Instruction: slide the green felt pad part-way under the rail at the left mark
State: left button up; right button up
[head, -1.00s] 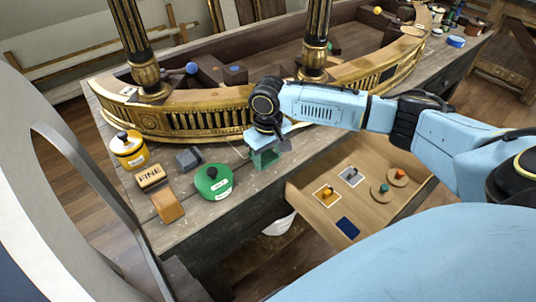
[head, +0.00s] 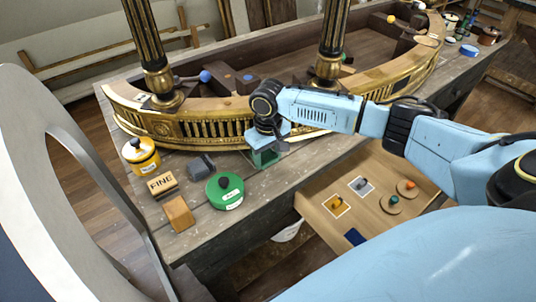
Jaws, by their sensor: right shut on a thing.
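The green felt pad (head: 265,158) shows as a small dark green block shape under my right gripper (head: 267,145), at the front of the workbench. My right gripper is shut on it, and its fingertips are partly hidden by the wrist. The gilt rail (head: 205,130) is the curved, pierced front of the console, just behind the pad. The pad is in front of the rail's lower edge; I cannot tell whether they touch. A small pale label (head: 146,101) lies on the rail's left end; I cannot tell whether it is the left mark. My left gripper is out of view.
A green round tin (head: 226,194), a grey block (head: 201,165), a block marked FINE (head: 162,185), a tan block (head: 179,213) and a yellow pot (head: 141,155) stand left of the pad. An open drawer (head: 370,222) juts out at the front right.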

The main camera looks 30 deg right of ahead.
aim_at(268, 158)
jog(key=o, duration=1)
jog(key=shift+o, duration=0.2)
notch_tip(268, 158, up, 13)
jog(key=p, duration=0.1)
jog(key=shift+r, duration=0.2)
